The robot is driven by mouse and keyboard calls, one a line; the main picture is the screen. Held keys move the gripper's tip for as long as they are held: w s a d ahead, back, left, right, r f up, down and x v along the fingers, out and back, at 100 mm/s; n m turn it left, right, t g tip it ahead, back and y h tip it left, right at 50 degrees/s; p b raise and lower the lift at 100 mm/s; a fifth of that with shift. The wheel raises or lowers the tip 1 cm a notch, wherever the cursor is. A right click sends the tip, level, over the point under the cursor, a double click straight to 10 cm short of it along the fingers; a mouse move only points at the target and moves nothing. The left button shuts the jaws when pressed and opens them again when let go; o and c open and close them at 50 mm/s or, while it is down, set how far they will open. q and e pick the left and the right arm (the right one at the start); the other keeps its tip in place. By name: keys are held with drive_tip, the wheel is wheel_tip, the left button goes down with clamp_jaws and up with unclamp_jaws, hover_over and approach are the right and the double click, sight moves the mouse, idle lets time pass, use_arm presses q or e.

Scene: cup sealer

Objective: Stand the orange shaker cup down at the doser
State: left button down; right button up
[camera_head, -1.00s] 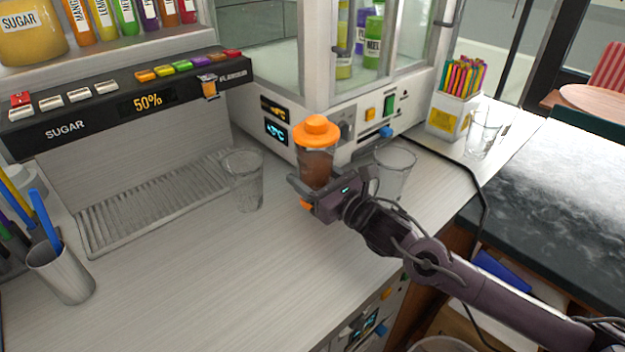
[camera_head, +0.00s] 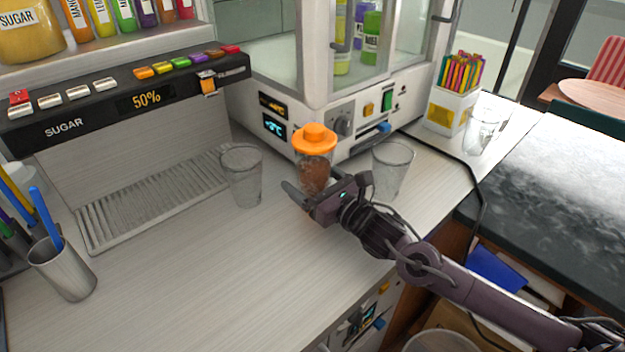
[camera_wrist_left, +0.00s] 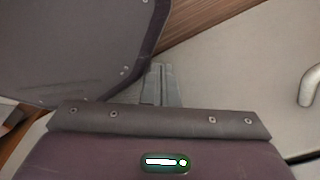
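The shaker cup (camera_head: 314,170) has a clear body with brown contents and an orange lid. It stands upright on the counter in front of the white machine, between two clear glasses. My right gripper (camera_head: 312,184) is low at the cup, its fingers spread to either side and apparently clear of it. The gripper partly hides the cup's base. The doser (camera_head: 110,110), marked SUGAR and 50%, is at left with a ribbed drip tray (camera_head: 150,205) below. My left gripper (camera_wrist_left: 162,85) shows only in the left wrist view; its narrow grey fingers meet at a central seam, with nothing between.
One empty glass (camera_head: 242,178) stands left of the cup, another (camera_head: 391,168) to its right. A metal pen holder (camera_head: 62,270) is at front left. A straw box (camera_head: 450,112) and another glass (camera_head: 484,130) are at back right. The front middle counter is clear.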

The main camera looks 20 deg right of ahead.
drive_tip(key=shift+r, duration=0.15)
drive_tip(key=shift+s+d+f, duration=0.15)
drive_tip(key=shift+s+f, duration=0.05)
drive_tip(key=shift+s, duration=0.05)
drive_tip(key=b+v, duration=0.1)
drive_tip(key=v, duration=0.7)
drive_tip(key=shift+s+d+f, duration=0.1)
drive_tip(key=shift+s, duration=0.3)
drive_tip(key=shift+v, duration=1.3)
drive_tip(key=shift+d, duration=0.1)
